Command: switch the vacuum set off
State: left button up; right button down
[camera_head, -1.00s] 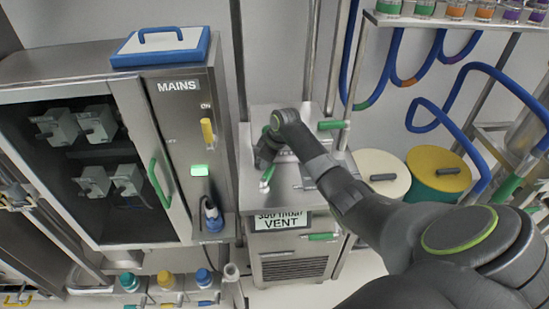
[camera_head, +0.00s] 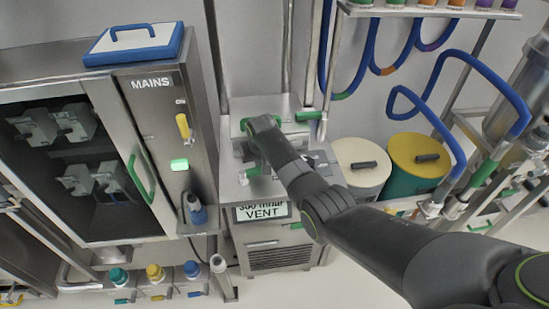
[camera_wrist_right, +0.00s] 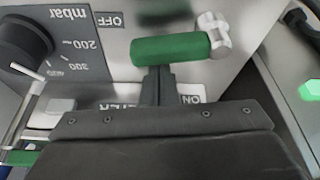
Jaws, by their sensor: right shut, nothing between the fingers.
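The vacuum set (camera_head: 275,258) is a metal cabinet whose lit display (camera_head: 264,211) reads 300 mbar VENT. In the right wrist view its panel shows upside down, with a green lever (camera_wrist_right: 172,49) on a metal pivot (camera_wrist_right: 214,36) between an OFF label (camera_wrist_right: 110,20) and an ON label (camera_wrist_right: 191,99). My right gripper (camera_wrist_right: 157,82) is shut and empty. Its fingertips are right beside the lever, on the ON-label side; I cannot tell whether they touch. In the head view the right hand is over the cabinet top and covers part of the panel. My left gripper is not in view.
A black mbar dial (camera_wrist_right: 20,45) is beside the lever. Left stands the MAINS cabinet (camera_head: 150,110) with a yellow switch (camera_head: 183,126) and lit green lamp (camera_head: 179,165). Right are a white drum (camera_head: 350,153), a yellow-lidded drum (camera_head: 408,145) and blue hoses (camera_head: 478,64).

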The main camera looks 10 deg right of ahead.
jog(key=shift+s+m, duration=0.2)
jog(key=shift+m, duration=0.1)
jog(key=shift+s+p, duration=0.3)
jog(key=shift+s+d+f, duration=0.1)
dwell(0.4)
